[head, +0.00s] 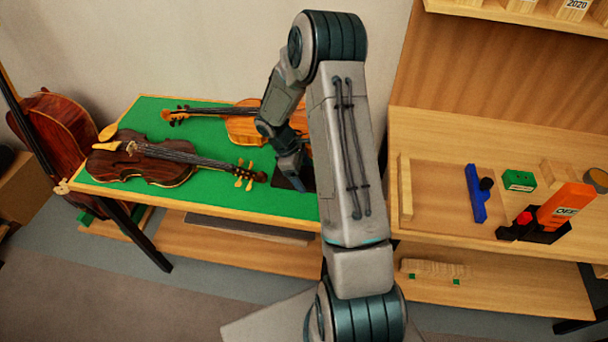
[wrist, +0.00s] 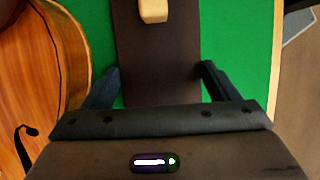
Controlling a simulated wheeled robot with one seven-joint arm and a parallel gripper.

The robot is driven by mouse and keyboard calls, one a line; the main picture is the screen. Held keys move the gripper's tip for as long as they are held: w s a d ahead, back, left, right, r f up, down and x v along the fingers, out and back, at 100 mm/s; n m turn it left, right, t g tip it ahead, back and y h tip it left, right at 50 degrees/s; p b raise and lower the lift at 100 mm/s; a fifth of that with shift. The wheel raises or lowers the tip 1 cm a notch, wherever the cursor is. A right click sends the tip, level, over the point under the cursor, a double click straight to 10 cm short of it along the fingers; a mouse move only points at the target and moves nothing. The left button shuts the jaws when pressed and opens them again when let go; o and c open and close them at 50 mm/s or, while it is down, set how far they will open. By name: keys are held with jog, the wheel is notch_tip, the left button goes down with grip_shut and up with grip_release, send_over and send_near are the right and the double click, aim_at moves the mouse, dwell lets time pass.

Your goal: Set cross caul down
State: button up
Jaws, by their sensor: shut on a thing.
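A flat dark brown board, which looks like the cross caul (wrist: 157,70), lies between my gripper's fingers (wrist: 160,70) in the wrist view. The fingers are at its two long sides, so my gripper is shut on it. A pale wooden block (wrist: 153,11) shows on the board's far part. In the head view the dark piece (head: 284,180) shows low over or on the green bench top (head: 215,130), just below my gripper (head: 291,166). My arm hides part of it there. I cannot tell whether its underside touches the green top.
An orange violin (head: 243,124) lies close behind and left of the gripper; its body also fills the wrist view's left side (wrist: 45,60). A darker violin (head: 150,160) lies farther left. A cello (head: 60,140) leans beside the bench.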

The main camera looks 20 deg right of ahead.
aim_at(304, 178)
jog(key=shift+r, duration=0.45)
jog(key=r+b, duration=0.1)
jog(key=r, duration=0.2)
jog(key=shift+s+r, duration=0.2)
jog(key=s+r+b, duration=0.1)
jog(key=s+r, duration=0.5)
jog(key=s, duration=0.5)
jog(key=shift+s+d+r+b, duration=0.15)
jog(key=shift+d+r+b, duration=0.15)
jog(key=shift+d, duration=0.05)
